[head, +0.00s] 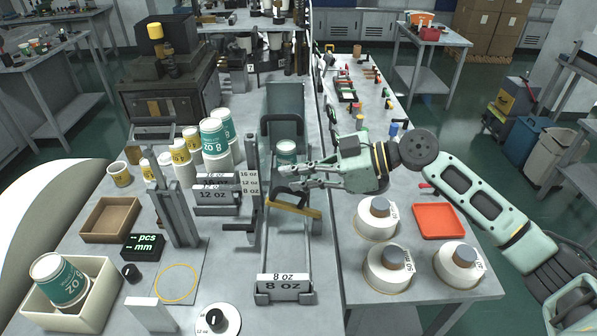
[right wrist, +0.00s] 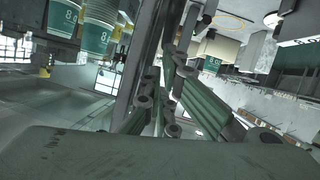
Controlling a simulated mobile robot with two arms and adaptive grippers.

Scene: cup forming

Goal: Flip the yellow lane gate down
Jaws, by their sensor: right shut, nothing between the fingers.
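The yellow lane gate (head: 300,208) is a flat yellow bar across the grey lane in the head view, sloping slightly down to the right. A dark curved piece sits at its left end. My right gripper (head: 285,177) comes in from the right and hangs just above and behind the bar. It is shut and empty; whether it touches the gate I cannot tell. Its fingers also show in the right wrist view (right wrist: 160,110), where the gate is not clearly seen. A green cup (head: 287,152) stands in the lane just behind the gripper. My left gripper is out of view.
The lane runs toward an 8 oz sign (head: 284,284) at its front end. Grey posts and size signs (head: 215,193) stand close on the left. White rolls (head: 387,267) and a red tray (head: 438,221) lie on the right table. The lane before the gate is clear.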

